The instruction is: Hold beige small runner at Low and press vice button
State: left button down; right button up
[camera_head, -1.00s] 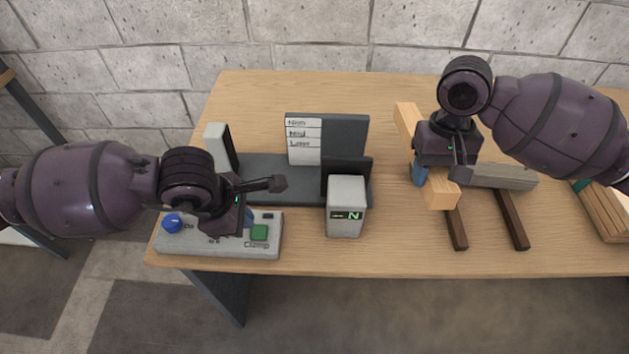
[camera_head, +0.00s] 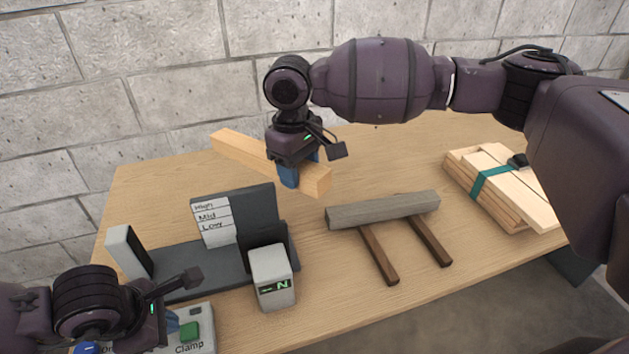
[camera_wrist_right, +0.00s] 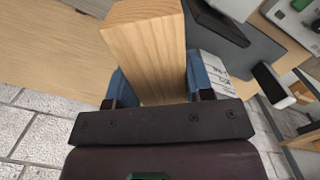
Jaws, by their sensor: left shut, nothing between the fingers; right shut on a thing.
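My right gripper (camera_head: 290,178) is shut on the beige runner (camera_head: 235,147), a light wooden bar held above the table behind the vice. In the right wrist view the runner (camera_wrist_right: 146,45) sits between the blue finger pads. The grey vice (camera_head: 205,272) stands at the left, with a white board (camera_head: 211,222) marked High, Mid and Low. Its display block (camera_head: 272,278) shows a green N.
A grey beam (camera_head: 383,210) lies across two dark brown bars (camera_head: 380,256) on the table. A strapped stack of boards (camera_head: 500,188) lies at the right. Bare table lies between the vice and the beam. A block wall stands behind.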

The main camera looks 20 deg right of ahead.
jog(key=n, duration=0.1)
jog(key=w+n, duration=0.1)
jog(key=shift+w+f+n, duration=0.25)
jog(key=shift+n, duration=0.15)
jog(key=f+n, duration=0.1)
jog(key=n, duration=0.1)
jog(key=w+f+n, duration=0.1)
jog(key=shift+w+d+f+n, duration=0.1)
jog(key=shift+d+f+n, duration=0.05)
jog(key=shift+n, duration=0.25)
jog(key=shift+w+f+n+t, duration=0.15)
jog(key=shift+n+t, duration=0.15)
jog(key=shift+n, duration=0.4)
jog(key=n, duration=0.3)
jog(key=shift+w+a, duration=0.15)
jog(key=shift+a, duration=0.25)
jog(key=shift+f+y, duration=0.15)
jog(key=shift+y, duration=0.15)
jog(key=shift+f, duration=7.1)
pick_arm(q)
jog(key=shift+f, duration=0.15)
jog(key=shift+w+d+f, duration=0.1)
jog(key=shift+d+f, duration=0.05)
jog(key=shift+f, duration=0.2)
